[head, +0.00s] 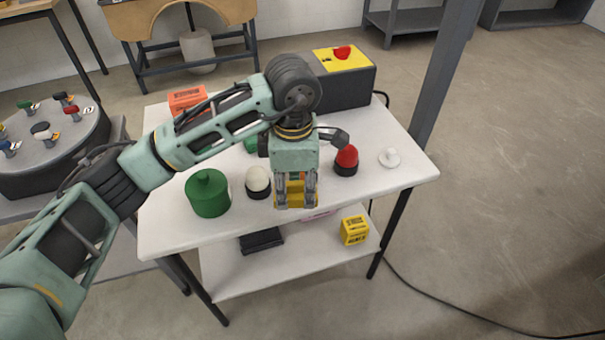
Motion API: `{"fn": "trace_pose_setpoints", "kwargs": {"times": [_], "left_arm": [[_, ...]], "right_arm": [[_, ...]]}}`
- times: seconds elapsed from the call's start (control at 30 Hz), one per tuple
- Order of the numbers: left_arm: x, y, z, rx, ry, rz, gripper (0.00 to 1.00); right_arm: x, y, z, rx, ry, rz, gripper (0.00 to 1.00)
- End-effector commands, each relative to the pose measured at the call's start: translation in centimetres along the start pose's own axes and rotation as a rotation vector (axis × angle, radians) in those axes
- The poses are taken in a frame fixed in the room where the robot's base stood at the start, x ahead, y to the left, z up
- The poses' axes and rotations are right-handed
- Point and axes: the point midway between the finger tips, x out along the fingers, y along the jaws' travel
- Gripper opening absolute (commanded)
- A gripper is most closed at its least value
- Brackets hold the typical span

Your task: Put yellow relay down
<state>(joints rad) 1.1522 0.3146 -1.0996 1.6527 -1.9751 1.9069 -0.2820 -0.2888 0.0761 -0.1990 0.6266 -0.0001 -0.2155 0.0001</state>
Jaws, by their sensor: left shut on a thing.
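My left gripper (296,203) points down over the front part of the white table (170,228). It is shut on the yellow relay (296,187), of which only small yellow parts show between the fingers. The fingers hide most of it, and I cannot tell whether it touches the tabletop. My right gripper is not in view.
A green cylinder (208,194), a white dome (258,180), a red dome (346,160) and a white knob (389,158) stand around the gripper. An orange box (187,98) and a grey box (345,85) are behind. A yellow box (354,230) sits on the lower shelf (300,254).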

Motion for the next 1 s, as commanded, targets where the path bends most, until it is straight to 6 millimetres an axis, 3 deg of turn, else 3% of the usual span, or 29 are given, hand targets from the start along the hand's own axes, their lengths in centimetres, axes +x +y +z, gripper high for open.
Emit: {"fn": "trace_pose_setpoints", "kwargs": {"times": [0.2,0.47,0.8,1.0], "left_arm": [[1.8,-1.6,-2.3,0.217,0.004,0.004,0.03],[4.6,-4.3,-5.6,0.541,0.007,0.000,0.03],[10.5,-10.7,-12.6,1.250,-0.001,-0.014,0.03],[13.1,-13.9,-15.3,1.615,-0.015,-0.010,0.03]], "right_arm": [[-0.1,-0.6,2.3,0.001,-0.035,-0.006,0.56],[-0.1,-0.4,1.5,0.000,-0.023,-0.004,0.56],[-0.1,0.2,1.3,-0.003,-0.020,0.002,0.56],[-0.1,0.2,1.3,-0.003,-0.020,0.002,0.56]]}}
